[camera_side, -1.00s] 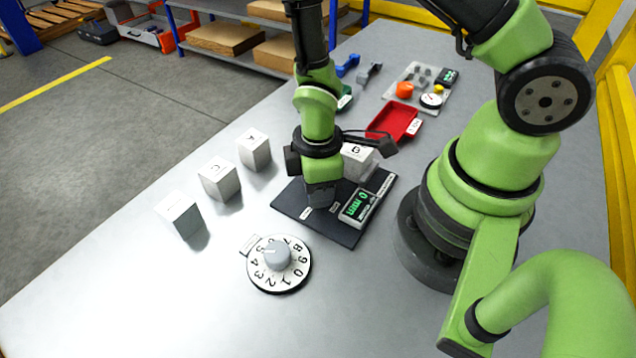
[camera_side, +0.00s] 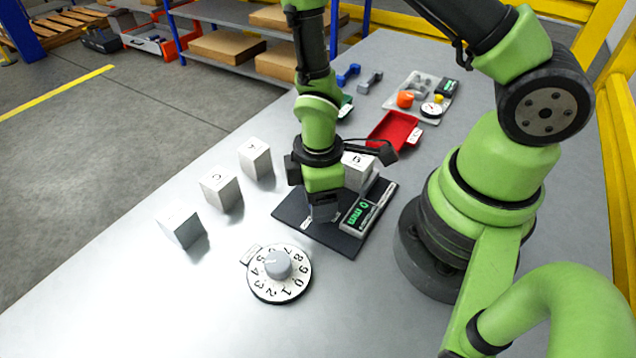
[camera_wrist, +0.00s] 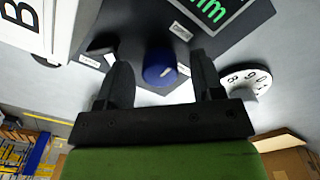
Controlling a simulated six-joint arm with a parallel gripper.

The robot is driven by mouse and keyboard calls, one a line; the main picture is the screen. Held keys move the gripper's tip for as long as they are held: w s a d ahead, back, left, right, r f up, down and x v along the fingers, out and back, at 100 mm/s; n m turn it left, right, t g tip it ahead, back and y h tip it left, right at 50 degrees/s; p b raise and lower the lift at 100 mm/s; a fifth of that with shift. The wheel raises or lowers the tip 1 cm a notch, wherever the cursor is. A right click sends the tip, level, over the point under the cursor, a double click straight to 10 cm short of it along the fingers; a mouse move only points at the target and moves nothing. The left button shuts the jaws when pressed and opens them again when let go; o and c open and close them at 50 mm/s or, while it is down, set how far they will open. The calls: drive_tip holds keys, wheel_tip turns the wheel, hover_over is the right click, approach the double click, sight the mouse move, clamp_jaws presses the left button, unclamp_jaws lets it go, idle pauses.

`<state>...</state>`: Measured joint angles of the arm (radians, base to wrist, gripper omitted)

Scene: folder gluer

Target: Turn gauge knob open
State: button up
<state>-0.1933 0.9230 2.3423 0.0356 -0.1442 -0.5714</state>
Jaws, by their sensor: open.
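The gauge is a dark plate (camera_side: 358,240) with a green-lit display (camera_side: 357,214) reading 0 mm. My gripper (camera_side: 322,214) points down over the plate. In the wrist view my gripper (camera_wrist: 163,78) is open, one dark finger on each side of the knob, with visible gaps. Small white labels lie on the plate on both sides of the knob; I cannot read them surely.
A numbered dial with a grey knob (camera_side: 278,264) sits in front of the plate. Block B (camera_side: 357,170) stands behind my gripper. White blocks (camera_side: 221,189) stand in a row at left. A red tray (camera_side: 393,134) is farther back. The front left table is clear.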

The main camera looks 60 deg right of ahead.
wheel_tip(320, 180, up, 10)
idle(0.6)
drive_tip(key=s+r+m+t+y, duration=0.1)
drive_tip(key=s+r+m+t, duration=0.2)
drive_tip(key=r+m, duration=0.3)
drive_tip(key=s+d+r+m+t+y, duration=0.1)
drive_tip(key=s+r+m+t, duration=0.3)
drive_tip(key=r, duration=0.9)
drive_tip(key=m, duration=0.3)
drive_tip(key=shift+d+r, duration=0.25)
